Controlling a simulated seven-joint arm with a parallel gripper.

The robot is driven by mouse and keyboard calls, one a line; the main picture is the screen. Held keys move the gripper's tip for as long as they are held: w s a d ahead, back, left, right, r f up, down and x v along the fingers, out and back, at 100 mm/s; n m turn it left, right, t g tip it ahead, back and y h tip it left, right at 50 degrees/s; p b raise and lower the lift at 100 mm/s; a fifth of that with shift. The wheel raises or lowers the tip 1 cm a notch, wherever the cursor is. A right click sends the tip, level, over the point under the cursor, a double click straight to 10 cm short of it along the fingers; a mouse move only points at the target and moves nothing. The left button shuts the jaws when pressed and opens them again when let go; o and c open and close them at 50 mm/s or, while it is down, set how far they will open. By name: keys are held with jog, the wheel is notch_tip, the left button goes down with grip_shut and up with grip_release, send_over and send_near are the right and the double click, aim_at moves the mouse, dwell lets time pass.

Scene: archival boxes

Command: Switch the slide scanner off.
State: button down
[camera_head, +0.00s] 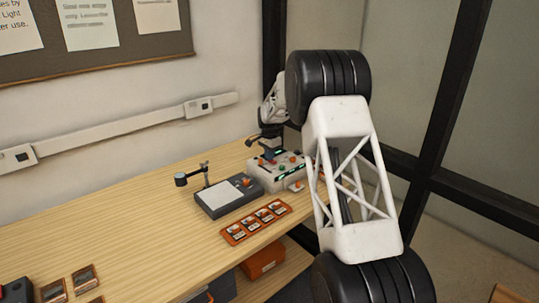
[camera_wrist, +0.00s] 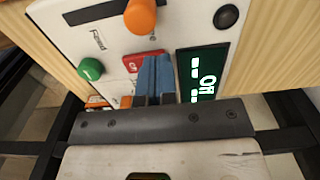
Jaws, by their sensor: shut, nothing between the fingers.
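A white device with coloured controls, apparently the slide scanner (camera_head: 284,170), stands near the back right end of the bench. The wrist view shows its panel (camera_wrist: 108,25) close up, with a red button (camera_wrist: 139,62), a green knob (camera_wrist: 90,69), an orange knob (camera_wrist: 140,16) and a round black button (camera_wrist: 227,16). A dark display (camera_wrist: 204,70) has pale sideways lettering that seems to read "Off". My gripper (camera_wrist: 155,62) is shut and empty, its blue fingertips over the red button, partly covering it. It also shows above the device in the head view (camera_head: 271,155). I cannot tell whether the tips touch.
A flat dark unit with a white pad (camera_head: 228,195) and a small lamp arm (camera_head: 182,180) stands left of the device. An orange strip of slides (camera_head: 255,222) lies in front. Loose slides (camera_head: 83,279) lie at lower left. The middle of the bench (camera_head: 130,225) is clear.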

jog(key=shift+f, duration=0.2)
jog(key=shift+s, duration=0.1)
dwell(0.4)
jog(key=shift+s+d+r, duration=0.35)
jog(key=shift+d+r, duration=0.05)
jog(key=shift+d, duration=0.05)
jog(key=shift+r, duration=0.1)
dwell(0.4)
notch_tip(320, 180, up, 14)
jog(key=w+a, duration=0.2)
jog(key=shift+f, duration=0.25)
jog(key=shift+r, duration=0.1)
dwell(0.5)
